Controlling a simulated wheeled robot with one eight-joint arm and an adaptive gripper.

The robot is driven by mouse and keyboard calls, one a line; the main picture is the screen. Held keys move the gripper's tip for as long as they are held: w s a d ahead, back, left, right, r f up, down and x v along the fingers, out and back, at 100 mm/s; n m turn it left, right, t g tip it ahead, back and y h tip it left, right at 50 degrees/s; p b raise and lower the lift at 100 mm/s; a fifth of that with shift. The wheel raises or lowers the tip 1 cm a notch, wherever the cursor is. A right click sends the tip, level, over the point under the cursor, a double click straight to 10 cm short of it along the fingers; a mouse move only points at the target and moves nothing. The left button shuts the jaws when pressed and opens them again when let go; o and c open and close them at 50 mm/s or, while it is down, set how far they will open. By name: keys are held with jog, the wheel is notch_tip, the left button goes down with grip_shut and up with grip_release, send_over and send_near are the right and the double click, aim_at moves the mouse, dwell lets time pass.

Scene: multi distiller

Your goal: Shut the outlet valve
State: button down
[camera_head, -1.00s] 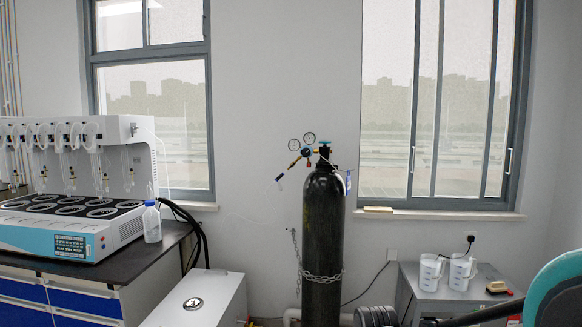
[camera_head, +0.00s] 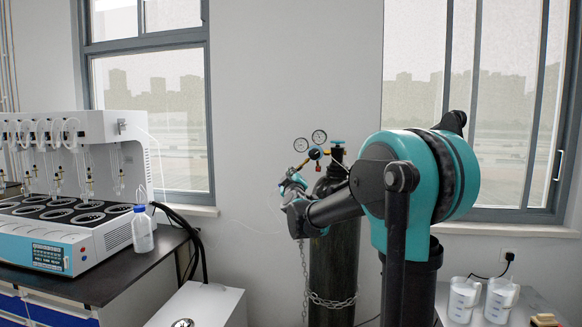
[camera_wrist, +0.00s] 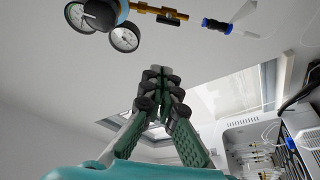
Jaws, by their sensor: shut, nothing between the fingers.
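The gas cylinder (camera_head: 335,265) stands upright against the wall, with a regulator and two round gauges (camera_head: 310,140) on top. In the wrist view the gauges (camera_wrist: 123,36) and a blue regulator body (camera_wrist: 121,9) show at the top. A brass outlet line with what looks like the outlet valve (camera_wrist: 172,16) runs right from it to a blue-and-black hose fitting (camera_wrist: 218,25). My gripper (camera_wrist: 158,72) has its fingers together, empty, below the valve in this view and apart from it.
A chain (camera_head: 332,302) goes around the cylinder. At left, a multi-position distiller (camera_head: 65,235) and a wash bottle (camera_head: 142,230) stand on a dark bench. A white box (camera_head: 205,305) is low in front. Two white jugs (camera_head: 463,298) stand at right.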

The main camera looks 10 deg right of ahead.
aim_at(298, 169)
jog(key=w+d, duration=0.3)
jog(key=w, duration=0.6)
jog(key=shift+w+d, duration=0.25)
jog(key=shift+w, duration=0.05)
jog(key=shift+r, duration=0.1)
